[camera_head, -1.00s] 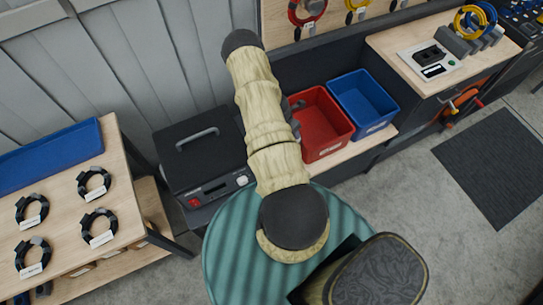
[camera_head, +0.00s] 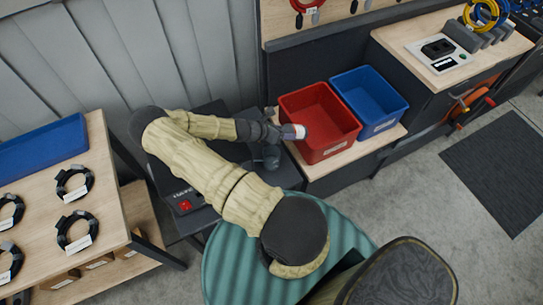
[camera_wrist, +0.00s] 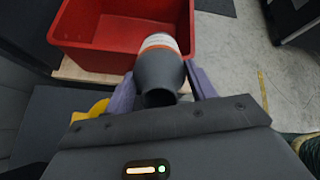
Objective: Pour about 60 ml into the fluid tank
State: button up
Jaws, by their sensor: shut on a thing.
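My gripper (camera_head: 280,132) is shut on a dark grey bottle with a white label band (camera_wrist: 160,65). In the wrist view the bottle sits between the two purple fingers (camera_wrist: 160,92), its narrower dark end towards my wrist. In the head view the bottle's pale end (camera_head: 294,131) points right, beside the left rim of the red bin. Any liquid inside cannot be seen. I cannot make out a thing that is clearly the fluid tank. A black case with a red button (camera_head: 185,205) stands under my arm, largely hidden by it.
The red bin (camera_head: 336,152) and a blue bin (camera_head: 384,126) stand on a low shelf. At left, a wooden table (camera_head: 108,205) bears a blue tray (camera_head: 45,155) and several black cable coils. A yellow thing (camera_wrist: 98,108) shows near the left finger. Open floor lies at right.

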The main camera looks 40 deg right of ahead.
aim_at(282, 129)
jog(key=shift+a+r+g+h+b, duration=0.1)
jog(key=shift+r+g+h+b, duration=0.3)
jog(key=shift+r+h+b, duration=1.2)
jog(key=shift+r, duration=0.25)
jog(key=shift+w+a+r+h, duration=0.1)
jog(key=shift+a+r+h, duration=0.1)
jog(key=shift+r+h, duration=0.15)
jog(key=shift+w+a+r, duration=0.1)
jog(key=shift+a+r, duration=0.05)
jog(key=shift+r, duration=0.1)
jog(key=shift+r+h, duration=0.1)
jog(key=shift+h, duration=0.15)
jog(key=shift+s+d+r+g+h, duration=0.15)
jog(key=shift+d+r+h, duration=0.1)
jog(key=shift+d+r, duration=0.25)
jog(key=shift+s+d+r+g+h, duration=0.15)
jog(key=shift+d+r+h, duration=0.1)
jog(key=shift+d+r, duration=0.25)
jog(key=shift+d+r, duration=0.2)
dwell(0.7)
